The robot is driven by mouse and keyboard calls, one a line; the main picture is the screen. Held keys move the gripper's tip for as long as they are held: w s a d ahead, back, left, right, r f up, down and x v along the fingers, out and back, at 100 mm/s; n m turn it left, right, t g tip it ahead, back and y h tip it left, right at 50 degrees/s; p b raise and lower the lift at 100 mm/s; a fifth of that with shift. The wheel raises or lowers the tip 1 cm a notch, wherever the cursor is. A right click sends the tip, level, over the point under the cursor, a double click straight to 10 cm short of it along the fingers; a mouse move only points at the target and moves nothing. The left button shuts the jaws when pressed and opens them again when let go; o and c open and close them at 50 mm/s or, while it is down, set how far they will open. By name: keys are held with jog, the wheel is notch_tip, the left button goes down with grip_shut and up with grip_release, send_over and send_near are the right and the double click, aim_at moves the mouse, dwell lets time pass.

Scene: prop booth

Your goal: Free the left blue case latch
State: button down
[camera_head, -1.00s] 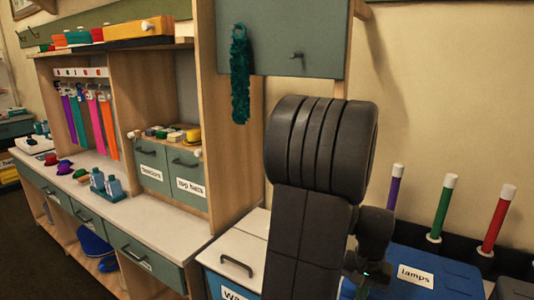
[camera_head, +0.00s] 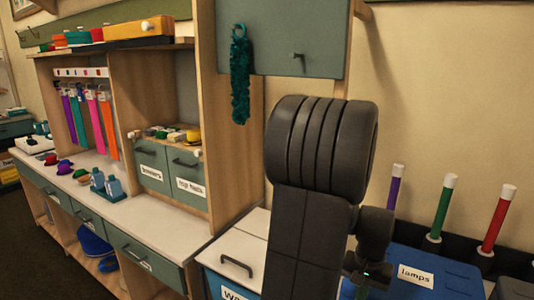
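The blue case (camera_head: 455,278), with a white label reading "lamps", lies at the lower right and is cut off by the bottom edge. Its latches are not visible in this view. My dark arm stands in front of the case's left part and hides some of it.
Purple (camera_head: 396,187), green (camera_head: 441,212) and red (camera_head: 497,220) white-capped rods stand upright behind the case. A white-topped unit with a dark handle (camera_head: 237,266) is left of my arm. A green cabinet (camera_head: 283,38) with a hanging teal boa (camera_head: 240,80) is above.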

jog(key=shift+f, duration=0.2)
jog(key=shift+f+b, duration=0.7)
jog(key=shift+f, duration=0.15)
jog(key=shift+s+a+f+b, duration=0.4)
jog(key=shift+s+f+b, duration=0.2)
jog(key=shift+f, duration=0.1)
jog(key=shift+s, duration=0.1)
jog(key=shift+s+a+f+b, duration=0.2)
jog(key=shift+f+b, duration=0.5)
jog(key=shift+b, duration=0.05)
jog(key=shift+r, duration=0.15)
jog(key=shift+s+a+r+p, duration=0.3)
jog(key=shift+s+r+p, duration=0.05)
jog(key=shift+s+p, duration=0.15)
jog(key=shift+s+a+r+p, duration=0.25)
jog(key=shift+s+r+p, duration=0.1)
jog(key=shift+s+p, duration=0.1)
